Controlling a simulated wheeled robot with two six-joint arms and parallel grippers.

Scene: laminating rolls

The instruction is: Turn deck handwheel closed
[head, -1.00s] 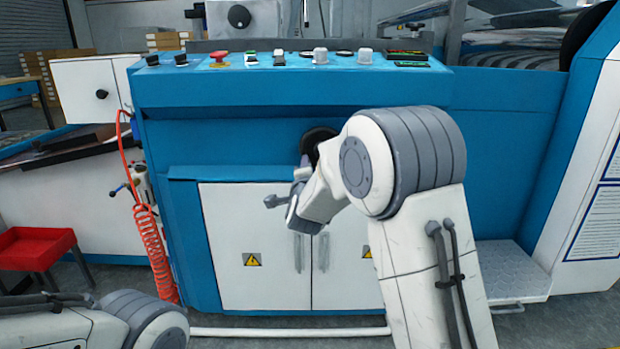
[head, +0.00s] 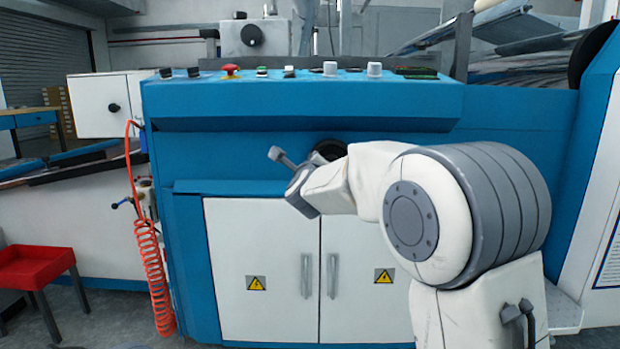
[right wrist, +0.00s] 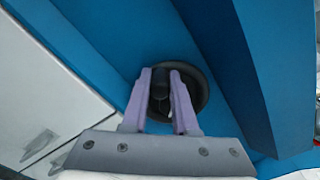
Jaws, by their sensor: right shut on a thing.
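The deck handwheel (head: 328,151) is a dark round wheel on the blue machine front, mostly hidden behind my right forearm in the head view. In the right wrist view the wheel (right wrist: 200,88) shows as a dark ring with a recessed inside. My right gripper (right wrist: 160,78) has two purple fingers in front of the wheel, shut on its dark handle (right wrist: 160,84). In the head view the right fingers are hidden by the wrist. My left gripper is not in view.
A blue control ledge (head: 300,102) with knobs and a red button (head: 230,70) juts out above the wheel. White cabinet doors (head: 262,270) are below. A coiled red hose (head: 152,270) hangs at the left, near a red stool (head: 40,268).

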